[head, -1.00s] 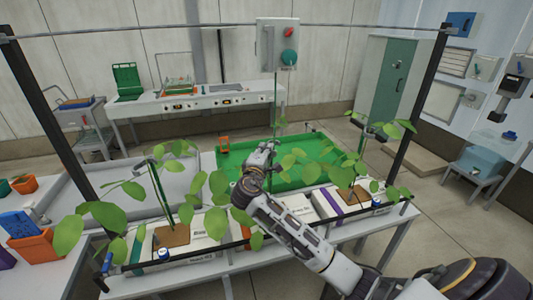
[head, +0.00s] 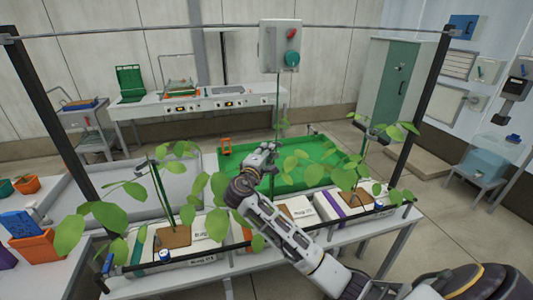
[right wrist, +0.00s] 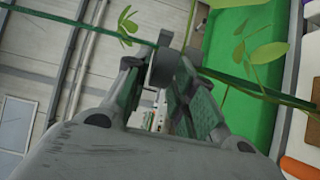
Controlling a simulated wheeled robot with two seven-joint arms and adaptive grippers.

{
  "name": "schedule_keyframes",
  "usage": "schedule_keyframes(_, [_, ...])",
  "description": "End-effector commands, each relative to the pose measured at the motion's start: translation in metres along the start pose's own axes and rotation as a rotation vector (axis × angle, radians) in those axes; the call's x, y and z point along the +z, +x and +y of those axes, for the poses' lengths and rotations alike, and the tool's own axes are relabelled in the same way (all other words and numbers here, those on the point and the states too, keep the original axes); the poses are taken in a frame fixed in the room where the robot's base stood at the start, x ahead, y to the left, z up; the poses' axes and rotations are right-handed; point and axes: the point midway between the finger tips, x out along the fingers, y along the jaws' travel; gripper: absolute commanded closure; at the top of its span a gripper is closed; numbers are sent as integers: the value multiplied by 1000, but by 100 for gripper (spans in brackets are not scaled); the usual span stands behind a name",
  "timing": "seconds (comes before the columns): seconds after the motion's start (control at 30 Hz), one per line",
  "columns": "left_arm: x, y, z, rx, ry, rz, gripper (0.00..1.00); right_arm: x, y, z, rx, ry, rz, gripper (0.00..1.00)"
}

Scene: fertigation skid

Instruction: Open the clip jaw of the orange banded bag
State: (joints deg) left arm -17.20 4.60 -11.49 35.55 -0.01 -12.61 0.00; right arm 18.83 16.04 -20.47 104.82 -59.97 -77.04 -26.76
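My right gripper (head: 268,148) is above the front of the green tray in the head view. In the right wrist view its two fingers (right wrist: 160,75) stand apart on either side of a grey clip (right wrist: 163,66) on a thin green stem. I cannot tell whether the fingers touch the clip. An orange patch (right wrist: 299,168) beside white shows at the lower right of the right wrist view, perhaps that band. My left gripper is not in view.
A teal-banded bag (head: 205,248) lies left and a purple-banded bag (head: 328,207) right, both with leafy plants. A dark rail runs along the front. A green tray (head: 310,178) lies behind. A control box (head: 281,45) hangs above; a thin wire crosses the top.

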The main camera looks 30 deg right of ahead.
Motion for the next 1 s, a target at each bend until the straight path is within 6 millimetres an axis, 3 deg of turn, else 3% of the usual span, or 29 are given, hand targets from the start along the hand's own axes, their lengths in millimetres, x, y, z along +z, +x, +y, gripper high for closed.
schedule_keyframes(0.57, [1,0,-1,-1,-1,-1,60,0,-7,1,2,2,2,62])
schedule_keyframes(1.0, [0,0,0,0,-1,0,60,0,-61,0,0,3,2,62])
